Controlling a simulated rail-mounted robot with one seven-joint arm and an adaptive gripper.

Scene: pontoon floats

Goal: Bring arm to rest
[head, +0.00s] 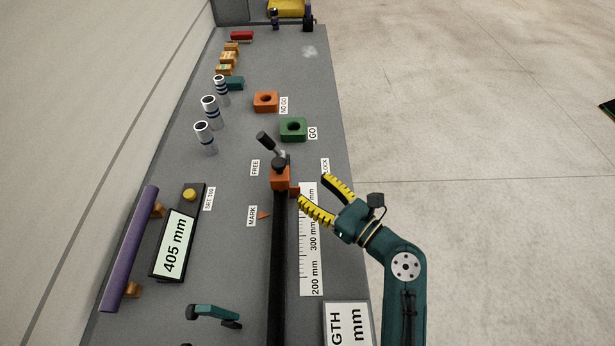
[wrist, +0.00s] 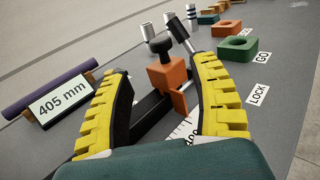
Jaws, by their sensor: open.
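My gripper (head: 318,194) is open, with yellow ridged fingers, at the end of my teal arm, over the right side of the bench by the ruler scale (head: 311,240). An orange slider block (head: 281,179) with a black knob and a black-tipped lever (head: 266,140) sits on a black rail (head: 279,270), just left of the fingers. In the wrist view the orange block (wrist: 166,77) stands beyond and between the two open fingers (wrist: 165,95). Nothing is held. I cannot tell whether a finger touches the block.
A green GO block (head: 293,129) and orange NO GO block (head: 266,101) stand behind the slider. Several silver cylinders (head: 205,139) stand to the left. A 405 mm display (head: 173,246) and purple bar (head: 130,250) lie front left. Open floor (head: 480,120) is right of the bench.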

